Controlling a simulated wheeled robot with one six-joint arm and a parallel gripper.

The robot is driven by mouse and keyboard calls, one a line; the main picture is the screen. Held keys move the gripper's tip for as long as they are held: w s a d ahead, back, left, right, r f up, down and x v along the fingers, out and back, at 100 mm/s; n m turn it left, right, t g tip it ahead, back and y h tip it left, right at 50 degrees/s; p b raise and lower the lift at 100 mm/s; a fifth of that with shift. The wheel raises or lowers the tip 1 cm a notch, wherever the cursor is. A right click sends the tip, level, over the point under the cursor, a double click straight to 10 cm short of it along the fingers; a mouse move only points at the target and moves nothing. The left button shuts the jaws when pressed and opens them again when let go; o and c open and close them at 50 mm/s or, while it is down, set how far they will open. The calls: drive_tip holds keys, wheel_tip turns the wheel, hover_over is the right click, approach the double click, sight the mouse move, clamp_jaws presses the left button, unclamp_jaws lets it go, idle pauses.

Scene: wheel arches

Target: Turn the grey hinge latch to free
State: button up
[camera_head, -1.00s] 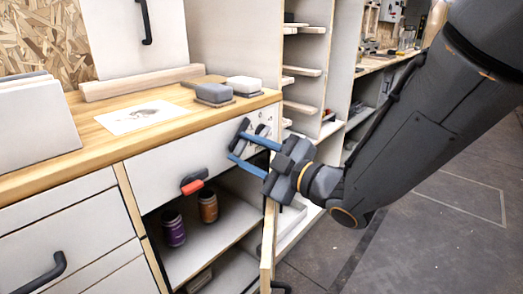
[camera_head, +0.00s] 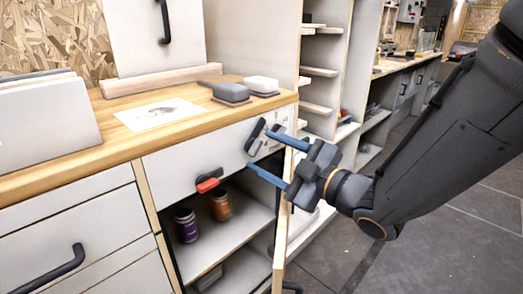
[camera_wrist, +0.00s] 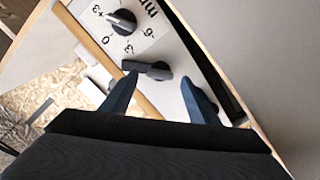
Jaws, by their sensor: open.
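The grey hinge latch (camera_head: 255,137) is a dark grey elongated handle on the white front panel under the worktop, tilted in the head view. In the wrist view the latch (camera_wrist: 148,70) lies across the picture, just beyond and between my fingertips. My gripper (camera_head: 259,150) is open with its blue fingers pointing at the panel by the latch. In the wrist view my gripper (camera_wrist: 160,79) has one finger on either side of the latch's lower part. Nothing is held. I cannot tell whether a finger touches the latch.
A dial knob (camera_wrist: 122,20) with numbers sits close to the latch. A red-handled latch (camera_head: 208,182) is to the left on the same panel. Below, an open cupboard holds a purple jar (camera_head: 186,225) and an orange jar (camera_head: 220,205). The open cupboard door (camera_head: 281,240) stands below my gripper.

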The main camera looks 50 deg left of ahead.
drive_tip(key=d, duration=0.5)
drive_tip(key=shift+w+d, duration=0.25)
drive_tip(key=shift+d, duration=0.1)
